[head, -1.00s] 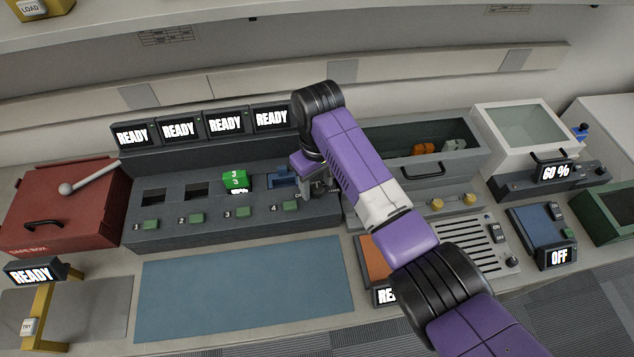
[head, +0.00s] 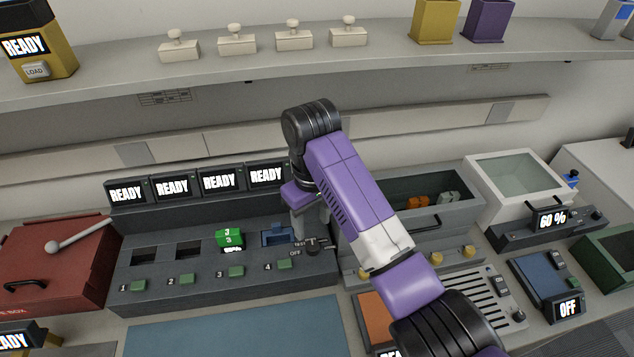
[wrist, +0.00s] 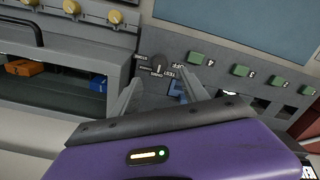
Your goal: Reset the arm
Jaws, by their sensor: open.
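My gripper (head: 308,222) is open and empty at the right end of the dark console (head: 190,262), below my bent purple arm. In the wrist view its two fingers (wrist: 162,92) stand apart, pointing toward a black rotary knob (wrist: 158,66) with nothing held between them. The knob also shows in the head view (head: 316,245), just below the fingers, with TEST and OFF labels beside it. A green block marked 3 (head: 229,238) sits in slot 3. A blue piece (head: 276,236) sits in slot 4, partly hidden by the fingers in the wrist view.
Several READY screens (head: 219,181) line the console's back. A grey bin (head: 385,215) with orange and pale items stands right of the console, partly behind my arm. A red box (head: 50,262) is at the left. An overhead shelf (head: 250,68) carries blocks and bins.

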